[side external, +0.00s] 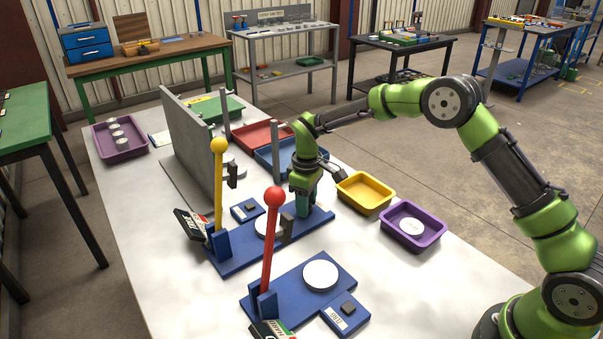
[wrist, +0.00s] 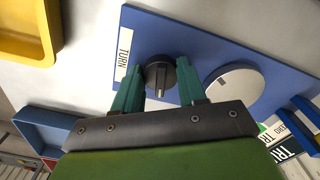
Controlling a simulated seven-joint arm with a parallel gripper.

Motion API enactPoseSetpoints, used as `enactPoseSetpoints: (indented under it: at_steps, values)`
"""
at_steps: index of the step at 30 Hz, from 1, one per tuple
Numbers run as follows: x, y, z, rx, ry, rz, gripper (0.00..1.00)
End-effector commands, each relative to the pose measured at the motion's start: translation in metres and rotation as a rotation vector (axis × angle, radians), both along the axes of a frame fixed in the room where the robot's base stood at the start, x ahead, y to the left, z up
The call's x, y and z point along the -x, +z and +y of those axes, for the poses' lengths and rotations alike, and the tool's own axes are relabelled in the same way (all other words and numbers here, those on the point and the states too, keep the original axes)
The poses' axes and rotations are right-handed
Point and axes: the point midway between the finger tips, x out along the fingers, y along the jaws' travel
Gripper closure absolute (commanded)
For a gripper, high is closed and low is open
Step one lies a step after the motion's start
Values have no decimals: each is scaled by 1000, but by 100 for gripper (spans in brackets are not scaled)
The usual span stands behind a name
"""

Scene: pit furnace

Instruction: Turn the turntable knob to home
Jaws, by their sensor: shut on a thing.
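The turntable is a white disc on a blue base plate (side external: 238,257), partly behind the red lever in the side view. In the wrist view the disc (wrist: 235,88) has a small dark mark near its upper edge. The turntable knob (wrist: 160,78) is dark and round with a raised grip bar, beside a "TURN" label (wrist: 123,55). My gripper (wrist: 160,72) points down at the plate with its green fingers on either side of the knob, shut on it. In the side view my gripper (side external: 306,203) stands at the plate's right end and hides the knob.
A yellow-knobbed lever (side external: 219,146) and a red-knobbed lever (side external: 274,197) stand upright left of my gripper. A grey wall panel (side external: 193,137) rises behind. A yellow tray (side external: 366,192) and a purple tray (side external: 412,226) lie to the right. The table's front right is clear.

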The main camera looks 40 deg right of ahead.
Motion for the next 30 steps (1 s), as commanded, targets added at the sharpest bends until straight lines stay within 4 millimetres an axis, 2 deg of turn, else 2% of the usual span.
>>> enactPoseSetpoints:
  at_steps: [30]
  values:
    - [-3,2,-1,-2,961,-4,89]
